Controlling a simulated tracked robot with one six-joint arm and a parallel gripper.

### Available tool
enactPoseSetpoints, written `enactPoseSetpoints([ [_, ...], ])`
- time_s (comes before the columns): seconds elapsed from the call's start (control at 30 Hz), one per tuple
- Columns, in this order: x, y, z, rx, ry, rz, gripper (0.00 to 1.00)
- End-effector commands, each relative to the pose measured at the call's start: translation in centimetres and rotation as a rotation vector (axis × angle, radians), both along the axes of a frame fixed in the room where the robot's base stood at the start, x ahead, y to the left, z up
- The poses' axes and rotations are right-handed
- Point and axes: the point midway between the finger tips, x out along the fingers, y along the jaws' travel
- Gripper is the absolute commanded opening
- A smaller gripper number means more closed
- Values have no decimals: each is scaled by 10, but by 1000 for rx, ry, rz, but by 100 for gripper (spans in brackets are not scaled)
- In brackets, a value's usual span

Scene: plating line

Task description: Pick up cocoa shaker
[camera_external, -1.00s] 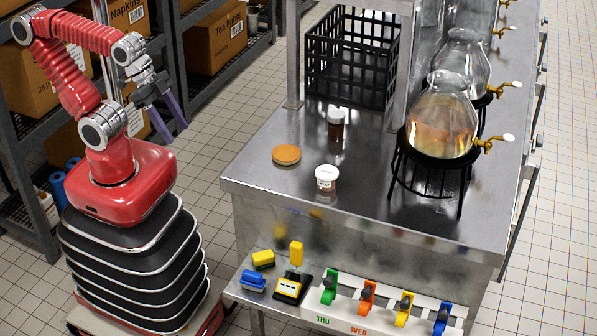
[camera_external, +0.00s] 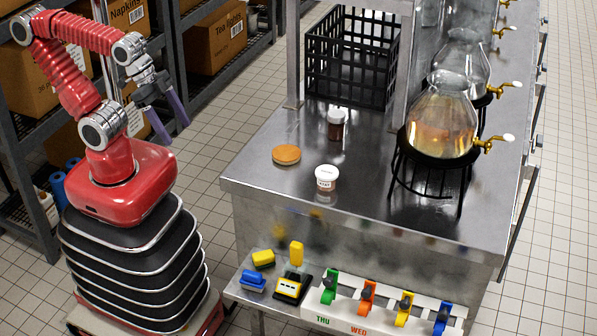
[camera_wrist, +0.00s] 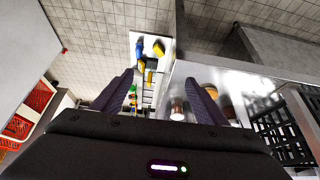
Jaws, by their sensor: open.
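A dark brown jar with a white lid (camera_external: 336,127), which looks like the cocoa shaker, stands upright on the steel counter (camera_external: 262,195), near the black crate. My gripper (camera_external: 176,132) is open and empty, in the air left of the counter and well apart from the jar. In the wrist view my two purple fingers (camera_wrist: 159,77) are spread with nothing held between them. Small jars show there beside the right finger, partly hidden, and I cannot tell surely which is the shaker.
A black crate (camera_external: 318,70) stands behind; glass dispensers (camera_external: 441,125) on black stands are to the right. Coloured clips and blocks line a low front shelf (camera_external: 325,310).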

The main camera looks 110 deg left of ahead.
Motion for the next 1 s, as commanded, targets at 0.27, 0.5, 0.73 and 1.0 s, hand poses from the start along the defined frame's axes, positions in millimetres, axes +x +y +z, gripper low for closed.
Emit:
enactPoseSetpoints([
  [0.27,13,26,-24,-6,104,87,67],
  [0.5,46,57,-26,-16,165,171,67],
  [0.73,84,92,-26,-28,201,245,67],
  [1.0,132,143,-29,-41,227,329,67],
])
